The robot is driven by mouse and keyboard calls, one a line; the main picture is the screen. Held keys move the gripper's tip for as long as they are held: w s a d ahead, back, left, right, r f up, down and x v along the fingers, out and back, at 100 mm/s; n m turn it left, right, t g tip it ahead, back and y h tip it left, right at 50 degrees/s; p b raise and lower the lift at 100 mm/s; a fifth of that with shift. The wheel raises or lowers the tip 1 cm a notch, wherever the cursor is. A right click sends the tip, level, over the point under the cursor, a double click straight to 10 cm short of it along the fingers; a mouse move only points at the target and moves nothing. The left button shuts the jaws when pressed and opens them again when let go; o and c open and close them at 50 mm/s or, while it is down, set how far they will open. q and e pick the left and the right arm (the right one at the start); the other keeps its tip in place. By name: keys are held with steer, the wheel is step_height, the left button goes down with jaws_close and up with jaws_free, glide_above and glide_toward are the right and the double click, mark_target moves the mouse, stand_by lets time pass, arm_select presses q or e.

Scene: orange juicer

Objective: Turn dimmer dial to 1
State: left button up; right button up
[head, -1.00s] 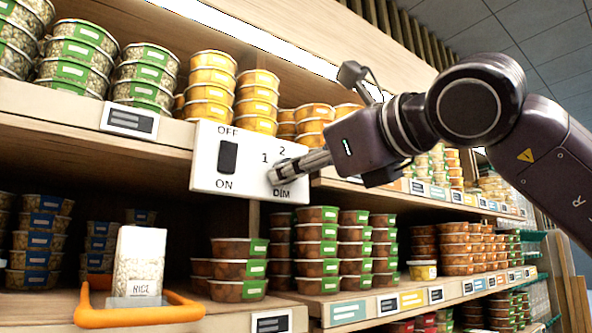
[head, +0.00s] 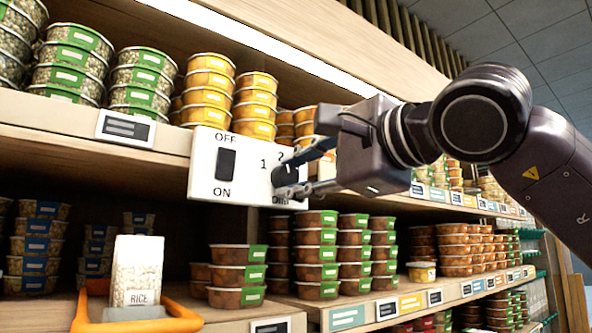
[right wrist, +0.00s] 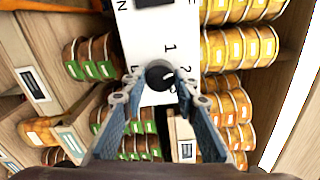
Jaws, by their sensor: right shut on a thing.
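A white switch panel (head: 243,186) is mounted on the shelf front, with a black rocker switch (head: 226,164) marked OFF and ON. The black dimmer dial (head: 284,176) is on its right part, with 1 and 2 printed near it and DIM below, partly covered. My right gripper (head: 296,174) is at the dial, its fingers on either side and shut on it. In the right wrist view, the dial (right wrist: 159,74) sits between the fingertips, below the printed 1 and beside the 2. Where the dial's mark points is hidden. My left gripper is not in view.
Stacked yellow tubs (head: 255,105) stand on the shelf above the panel. Brown tubs with green labels (head: 237,275) stand on the shelf below.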

steer(key=n+p, duration=0.1)
steer(key=n, duration=0.4)
steer(key=shift+r+p, duration=0.1)
steer(key=shift+p, duration=0.2)
steer(key=shift+n+p, duration=0.35)
steer(key=shift+n, duration=1.15)
steer(key=shift+a+f, duration=0.1)
steer(key=shift+f, duration=0.1)
steer(key=o, duration=1.1)
steer(key=shift+r, duration=0.1)
steer(key=shift+s, duration=0.1)
steer(key=v, duration=1.2)
